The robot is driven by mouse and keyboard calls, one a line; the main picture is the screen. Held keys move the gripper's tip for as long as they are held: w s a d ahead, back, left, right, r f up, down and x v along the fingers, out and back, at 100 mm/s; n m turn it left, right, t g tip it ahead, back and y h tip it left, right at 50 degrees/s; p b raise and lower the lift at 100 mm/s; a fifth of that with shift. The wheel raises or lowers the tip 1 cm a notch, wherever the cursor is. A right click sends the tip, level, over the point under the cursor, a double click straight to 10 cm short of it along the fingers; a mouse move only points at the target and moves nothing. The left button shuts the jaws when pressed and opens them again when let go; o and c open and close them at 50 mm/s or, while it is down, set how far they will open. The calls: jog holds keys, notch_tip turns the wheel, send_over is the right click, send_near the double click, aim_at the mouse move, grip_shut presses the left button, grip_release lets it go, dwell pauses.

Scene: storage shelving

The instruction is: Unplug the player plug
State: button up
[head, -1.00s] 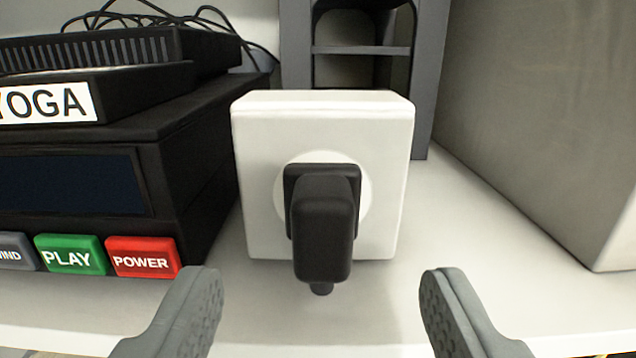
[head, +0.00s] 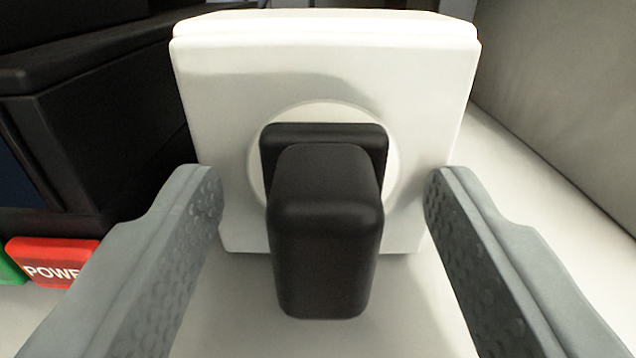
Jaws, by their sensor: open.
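The black player plug (head: 325,235) sits in the round recess of a white socket box (head: 325,65). It sticks out toward me. My gripper (head: 322,200) is open, with one grey finger on each side of the plug. There is a visible gap between each finger and the plug. The fingertips are close to the front face of the socket box.
A black player (head: 85,125) stands close on the left, with a red POWER button (head: 52,262) near the left finger. A grey-beige box or wall (head: 565,90) rises on the right. White shelf surface (head: 530,175) is clear between it and the socket box.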

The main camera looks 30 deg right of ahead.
aim_at(335, 285)
dwell(0.6)
grip_shut()
jog(key=shift+v, duration=3)
jog(key=s+d, duration=0.5)
jog(key=d, duration=0.2)
jog(key=shift+s+d, duration=0.15)
jog(key=shift+d, duration=0.25)
dwell(0.7)
jog(key=shift+d, duration=0.1)
jog(key=shift+x, duration=7.45)
jog(key=shift+r, duration=0.15)
